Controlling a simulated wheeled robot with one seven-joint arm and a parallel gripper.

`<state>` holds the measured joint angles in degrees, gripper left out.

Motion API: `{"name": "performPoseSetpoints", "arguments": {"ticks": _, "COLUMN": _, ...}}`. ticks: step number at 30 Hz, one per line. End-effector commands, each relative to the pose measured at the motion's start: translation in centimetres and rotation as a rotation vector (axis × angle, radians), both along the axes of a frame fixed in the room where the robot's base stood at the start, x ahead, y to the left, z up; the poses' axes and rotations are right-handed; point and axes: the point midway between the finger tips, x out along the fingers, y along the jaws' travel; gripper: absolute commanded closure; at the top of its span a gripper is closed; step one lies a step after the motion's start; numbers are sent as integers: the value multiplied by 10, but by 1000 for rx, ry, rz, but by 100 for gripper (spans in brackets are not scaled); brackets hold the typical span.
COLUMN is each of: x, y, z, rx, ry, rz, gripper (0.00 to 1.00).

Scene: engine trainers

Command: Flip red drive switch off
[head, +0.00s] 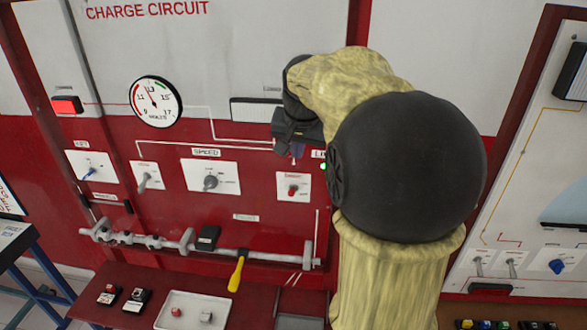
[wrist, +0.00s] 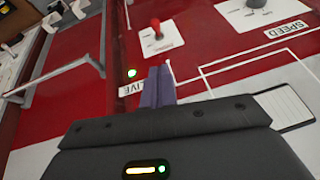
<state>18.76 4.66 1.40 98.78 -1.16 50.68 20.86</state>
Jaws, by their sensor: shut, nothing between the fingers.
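The red drive switch (head: 292,189) is a small red-tipped lever on a white plate, on the red lower part of the charge circuit panel. It also shows in the wrist view (wrist: 156,27), upside down, near the top. My gripper (head: 297,150) is in front of the panel, a little above the switch plate in the head view. In the wrist view its fingers (wrist: 158,75) are together and empty, pointing toward the switch, apart from it. A lit green lamp (wrist: 131,73) sits beside the "LIVE" label. My arm hides the panel to the right.
A gauge (head: 156,102) is above.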

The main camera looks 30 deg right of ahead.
Motion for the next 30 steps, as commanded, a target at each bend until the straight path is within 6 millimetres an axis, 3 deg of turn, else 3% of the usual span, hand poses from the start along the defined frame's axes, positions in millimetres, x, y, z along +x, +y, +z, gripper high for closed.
{"name": "performPoseSetpoints", "arguments": {"ticks": 3, "x": 2, "y": -6, "z": 12, "rx": 2, "ry": -8, "rz": -22, "gripper": 100}}
{"name": "performPoseSetpoints", "arguments": {"ticks": 15, "x": 4, "y": -6, "z": 6, "rx": 4, "ry": -5, "rz": -21, "gripper": 100}}
{"name": "performPoseSetpoints", "arguments": {"ticks": 20, "x": 11, "y": -9, "z": -9, "rx": 4, "ry": -4, "rz": -21, "gripper": 100}}
{"name": "performPoseSetpoints", "arguments": {"ticks": 30, "x": 35, "y": -17, "z": -62, "rx": 5, "ry": -1, "rz": -20, "gripper": 100}}
